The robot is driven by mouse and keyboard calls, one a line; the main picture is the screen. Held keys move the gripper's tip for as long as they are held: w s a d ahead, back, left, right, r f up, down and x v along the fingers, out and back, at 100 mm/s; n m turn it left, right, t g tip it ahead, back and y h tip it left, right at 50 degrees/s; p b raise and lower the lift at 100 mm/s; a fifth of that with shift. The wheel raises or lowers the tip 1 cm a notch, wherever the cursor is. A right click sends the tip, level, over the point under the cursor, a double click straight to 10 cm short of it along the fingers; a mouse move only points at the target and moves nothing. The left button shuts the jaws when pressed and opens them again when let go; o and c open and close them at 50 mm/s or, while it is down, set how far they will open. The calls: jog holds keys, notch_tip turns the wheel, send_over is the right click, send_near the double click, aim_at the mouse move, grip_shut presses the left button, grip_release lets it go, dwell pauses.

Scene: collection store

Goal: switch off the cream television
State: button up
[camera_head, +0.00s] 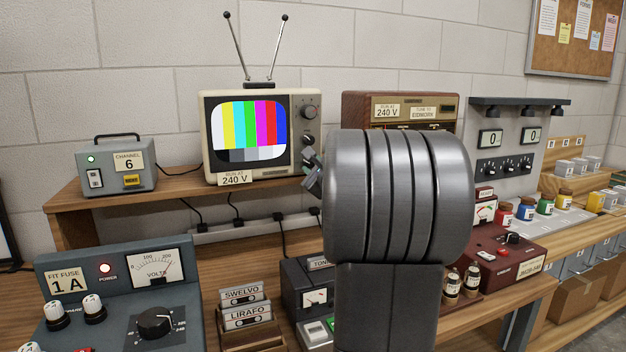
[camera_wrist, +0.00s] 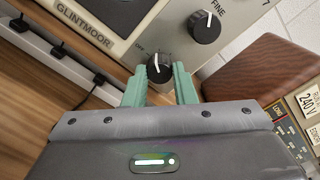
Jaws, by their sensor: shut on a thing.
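The cream television (camera_head: 250,124) stands on the wooden shelf, its screen lit with colour bars. Its label reads RUN AT 240 V. In the wrist view the television's panel (camera_wrist: 181,38) carries a black lower knob (camera_wrist: 159,69) with an OFF mark at its upper left. The knob's white line points roughly up in the picture, to the right of the OFF mark. My gripper (camera_wrist: 160,78) has its green fingers either side of this knob and is shut on it. In the head view my gripper (camera_head: 312,178) is at the television's lower right corner, partly hidden by my arm.
A FINE knob (camera_wrist: 204,26) sits close above the gripped one. A brown radio (camera_head: 400,105) stands right of the television, and a grey CHANNEL 6 box (camera_head: 117,167) stands left. Cables and a power strip (camera_head: 250,228) run below the shelf.

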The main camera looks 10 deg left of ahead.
jog(key=n+b, duration=0.3)
jog(key=n, duration=0.1)
jog(key=shift+f+b, duration=0.15)
jog(key=shift+b, duration=0.15)
jog(key=shift+n+b, duration=0.75)
jog(key=shift+n, duration=0.45)
jog(key=o, duration=1)
jog(key=shift+d, duration=0.1)
jog(key=b+v, duration=0.1)
jog(key=v, duration=1.2)
jog(key=shift+s+d, duration=0.2)
jog(key=shift+s, duration=0.1)
